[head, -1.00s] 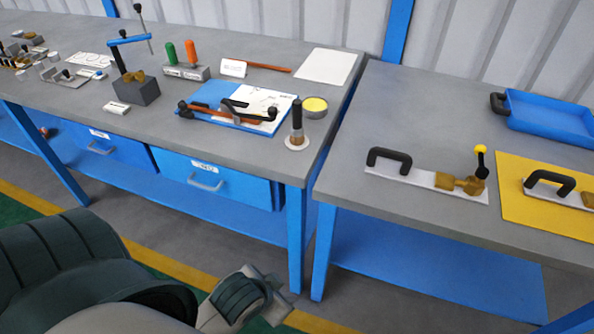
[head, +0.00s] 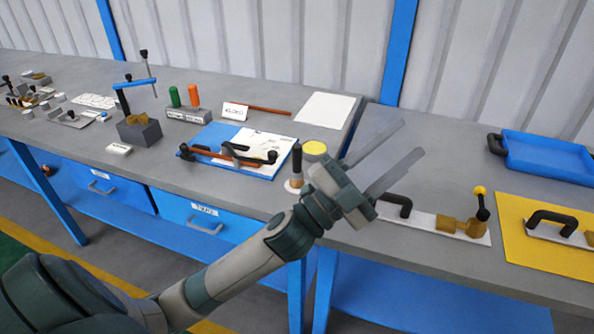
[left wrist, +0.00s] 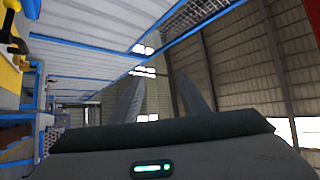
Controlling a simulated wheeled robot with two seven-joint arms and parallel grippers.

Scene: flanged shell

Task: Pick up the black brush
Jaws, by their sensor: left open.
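The black brush (head: 297,163) stands upright on a small white round base near the front right corner of the left bench in the head view. Its handle is black and its lower part brown. My left gripper (head: 411,141) is open and empty, just right of the brush, above the gap between the benches and the right bench. Its fingers point up and right, away from the brush. In the left wrist view the two fingers (left wrist: 160,100) are apart, with wall and roof behind them; the brush is not visible there. My right gripper is not in view.
A yellow-topped tin (head: 315,150) stands beside the brush. A blue board with papers (head: 262,146) and tools lies to its left. A black-handled white plate (head: 420,222) lies on the right bench (head: 450,160), near a blue tray (head: 550,158).

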